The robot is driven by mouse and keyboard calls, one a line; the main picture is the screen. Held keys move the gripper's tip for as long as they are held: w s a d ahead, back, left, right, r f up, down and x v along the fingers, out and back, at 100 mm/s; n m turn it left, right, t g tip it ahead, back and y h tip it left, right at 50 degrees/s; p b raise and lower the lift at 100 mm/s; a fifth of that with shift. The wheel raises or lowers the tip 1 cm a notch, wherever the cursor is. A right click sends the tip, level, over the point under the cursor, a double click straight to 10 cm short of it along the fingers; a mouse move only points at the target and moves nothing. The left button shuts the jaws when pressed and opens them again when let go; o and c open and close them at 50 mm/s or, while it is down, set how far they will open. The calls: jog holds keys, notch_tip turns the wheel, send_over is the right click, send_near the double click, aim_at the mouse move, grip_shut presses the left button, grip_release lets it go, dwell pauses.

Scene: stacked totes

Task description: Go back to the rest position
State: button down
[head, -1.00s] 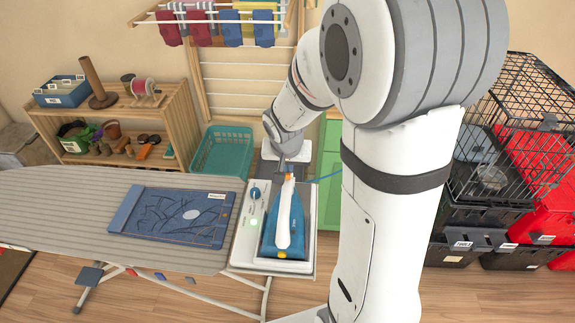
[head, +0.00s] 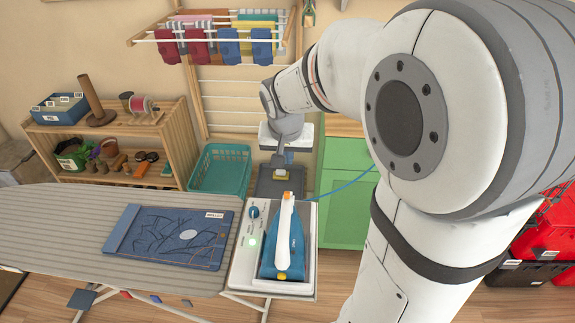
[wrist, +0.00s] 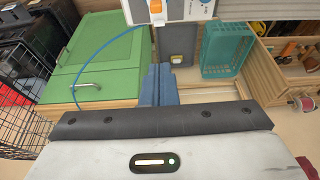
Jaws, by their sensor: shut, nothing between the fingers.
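My gripper (head: 283,157) hangs from my arm beyond the far end of the iron's station, with clear space between it and the iron. In the wrist view its two blue-grey fingers (wrist: 159,86) are together with nothing between them. The blue and white iron (head: 284,240) rests on its pale station (head: 242,262) at the right end of the ironing board (head: 62,225). Part of the station also shows at the top of the wrist view (wrist: 190,10).
A green cabinet (head: 346,205) stands right of the station. A teal basket (head: 222,168) and wooden shelf (head: 180,140) are at the left. A drying rack (head: 205,37) hangs above. Red and black totes (head: 528,272) are partly behind my arm; a wire cage (wrist: 22,100) shows in the wrist view.

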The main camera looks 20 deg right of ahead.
jog(key=shift+r, duration=0.25)
jog(key=shift+s, duration=0.1)
jog(key=s+a+r+n+y, duration=0.1)
jog(key=s+n, duration=0.3)
jog(key=s, duration=1.4)
jog(key=shift+a+r+g, duration=0.15)
jog(key=shift+a+g, duration=0.15)
jog(key=shift+a, duration=0.15)
